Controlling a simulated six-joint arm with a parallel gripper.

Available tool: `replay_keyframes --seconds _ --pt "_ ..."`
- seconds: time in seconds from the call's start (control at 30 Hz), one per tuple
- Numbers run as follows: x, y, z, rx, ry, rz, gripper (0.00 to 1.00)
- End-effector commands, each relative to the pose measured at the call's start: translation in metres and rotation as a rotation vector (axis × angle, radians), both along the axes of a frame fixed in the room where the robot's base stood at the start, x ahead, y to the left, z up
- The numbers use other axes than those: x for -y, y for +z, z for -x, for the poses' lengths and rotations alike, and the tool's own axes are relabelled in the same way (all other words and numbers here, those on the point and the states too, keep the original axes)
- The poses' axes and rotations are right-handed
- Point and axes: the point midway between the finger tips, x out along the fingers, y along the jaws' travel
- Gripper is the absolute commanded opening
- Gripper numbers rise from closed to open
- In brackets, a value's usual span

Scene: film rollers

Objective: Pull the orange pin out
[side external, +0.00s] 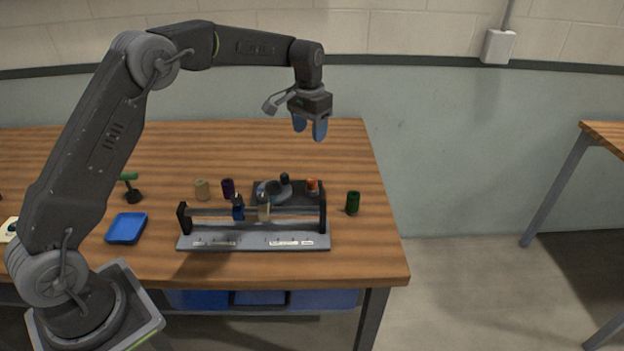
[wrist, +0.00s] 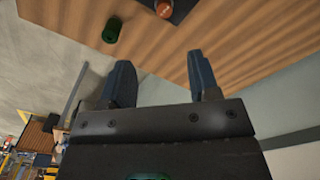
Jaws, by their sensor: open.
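The orange pin (side external: 313,184) stands at the right end of a dark block (side external: 262,188) behind the roller stand. In the wrist view its round orange top (wrist: 164,9) shows at the upper edge, partly cut off. My gripper (side external: 310,132) hangs high above the back right of the table, above and behind the pin and apart from it. Its two blue fingers are open with nothing between them, and they also show spread in the wrist view (wrist: 165,80).
The grey roller stand (side external: 253,240) is in front of the block. A green cylinder (side external: 353,203) stands right of it and shows in the wrist view (wrist: 112,30). The back of the table is clear.

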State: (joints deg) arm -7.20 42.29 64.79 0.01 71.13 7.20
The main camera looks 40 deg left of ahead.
Motion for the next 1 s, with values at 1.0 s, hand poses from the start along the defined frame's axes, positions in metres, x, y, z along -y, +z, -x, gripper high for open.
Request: replay_keyframes --seconds 1.0 --pt "-0.007 -0.157 -0.015 -0.032 0.000 0.005 0.56"
